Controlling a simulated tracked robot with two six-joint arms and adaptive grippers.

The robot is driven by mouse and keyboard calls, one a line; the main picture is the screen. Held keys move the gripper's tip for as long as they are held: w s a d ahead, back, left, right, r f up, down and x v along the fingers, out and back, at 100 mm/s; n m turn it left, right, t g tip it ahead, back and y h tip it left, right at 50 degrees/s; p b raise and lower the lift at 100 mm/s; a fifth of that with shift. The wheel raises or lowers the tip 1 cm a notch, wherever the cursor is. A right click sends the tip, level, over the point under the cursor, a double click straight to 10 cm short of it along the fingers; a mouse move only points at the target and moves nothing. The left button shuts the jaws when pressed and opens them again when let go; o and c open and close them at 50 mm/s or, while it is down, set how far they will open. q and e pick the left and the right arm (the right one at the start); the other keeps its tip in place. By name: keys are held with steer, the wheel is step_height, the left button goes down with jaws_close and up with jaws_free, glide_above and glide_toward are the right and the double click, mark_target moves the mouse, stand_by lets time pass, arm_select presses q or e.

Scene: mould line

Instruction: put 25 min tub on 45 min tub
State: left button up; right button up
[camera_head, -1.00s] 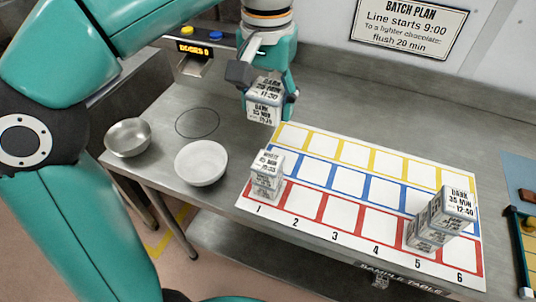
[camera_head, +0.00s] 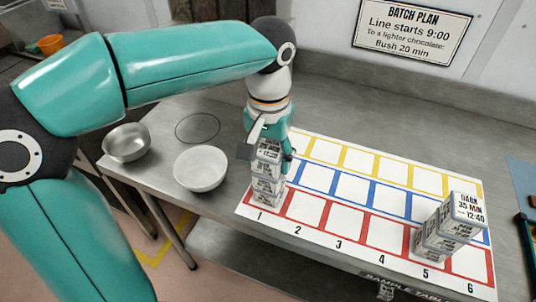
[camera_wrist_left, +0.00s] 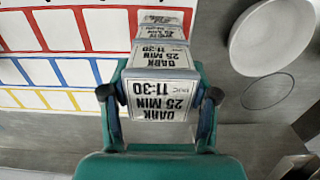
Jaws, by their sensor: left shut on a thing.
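My left gripper (camera_head: 268,155) is shut on a white tub (camera_head: 267,150). In the left wrist view this tub (camera_wrist_left: 160,100) has an upside-down label reading DARK 25 MIN 11:30, with the gripper fingers on either side. The held tub is directly over a stack of white tubs (camera_head: 267,190) at column 1 of the marked mat. Whether it touches the stack I cannot tell. The stack's labels are too small to read, so I cannot tell which is the 45 min tub. My right gripper is not in view.
Another tub stack (camera_head: 448,228) stands near column 5, its top tub reading DARK 35 MIN 12:40. The mat (camera_head: 340,222) between the stacks is clear. A white bowl (camera_head: 200,168) and a metal bowl (camera_head: 127,142) stand left of the mat.

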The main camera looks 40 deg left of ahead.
mark_target(269, 149)
arm_select(q)
steer(key=shift+f, duration=0.1)
steer(key=o, duration=1.2)
steer(key=shift+o, duration=0.2)
step_height(269, 149, up, 12)
steer(key=shift+r+p, duration=0.15)
steer(key=shift+p, duration=1)
